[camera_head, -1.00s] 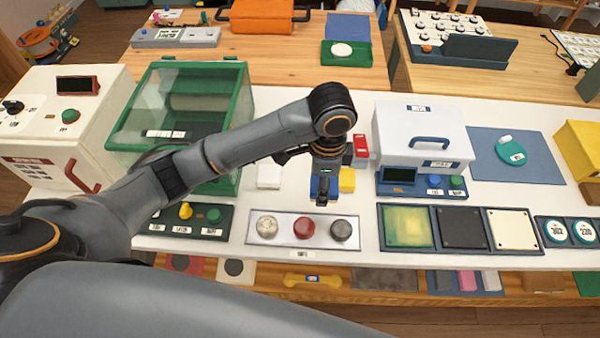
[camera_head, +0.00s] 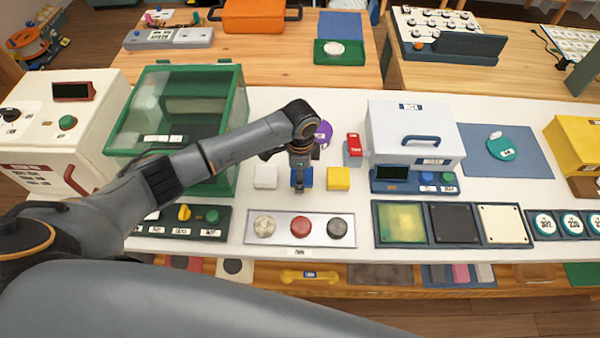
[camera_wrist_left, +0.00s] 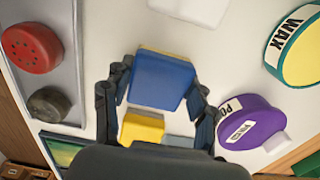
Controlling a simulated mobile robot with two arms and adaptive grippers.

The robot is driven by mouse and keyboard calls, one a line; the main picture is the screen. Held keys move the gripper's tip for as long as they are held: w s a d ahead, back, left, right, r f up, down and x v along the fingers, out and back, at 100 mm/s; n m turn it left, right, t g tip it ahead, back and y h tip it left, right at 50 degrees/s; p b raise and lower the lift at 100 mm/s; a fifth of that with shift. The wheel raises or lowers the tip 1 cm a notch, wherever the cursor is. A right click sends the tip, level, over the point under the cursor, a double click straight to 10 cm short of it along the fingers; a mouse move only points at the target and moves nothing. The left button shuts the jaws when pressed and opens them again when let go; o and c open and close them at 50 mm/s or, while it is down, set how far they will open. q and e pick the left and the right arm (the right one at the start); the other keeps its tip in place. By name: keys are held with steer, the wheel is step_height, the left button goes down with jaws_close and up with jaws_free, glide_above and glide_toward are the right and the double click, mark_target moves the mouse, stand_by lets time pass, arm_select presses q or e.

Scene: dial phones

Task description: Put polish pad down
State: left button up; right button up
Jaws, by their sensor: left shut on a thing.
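The polish pad appears to be the blue pad (camera_wrist_left: 162,82) with a thin yellow edge, though I see no label on it. My left gripper (camera_head: 298,186) is shut on it, with one finger at each side in the left wrist view. In the head view the blue pad (camera_head: 307,178) shows behind the fingers, between a white block (camera_head: 265,177) and a yellow block (camera_head: 338,178). I cannot tell whether the pad touches the white worktop. My right gripper is not in view.
A purple tin (camera_wrist_left: 248,122) stands beside the gripper, near a WAX tin (camera_wrist_left: 297,50). A tray (camera_head: 285,240) with three round stones lies in front. A green glass-topped case (camera_head: 240,105) stands left, a white lidded box (camera_head: 415,125) right.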

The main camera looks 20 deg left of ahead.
arm_select(q)
steer(key=shift+f, duration=0.15)
steer(key=o, duration=1)
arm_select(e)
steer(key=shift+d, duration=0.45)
arm_select(q)
step_height(320, 180, up, 12)
steer(key=shift+r+b, duration=0.2)
steer(key=shift+b, duration=0.45)
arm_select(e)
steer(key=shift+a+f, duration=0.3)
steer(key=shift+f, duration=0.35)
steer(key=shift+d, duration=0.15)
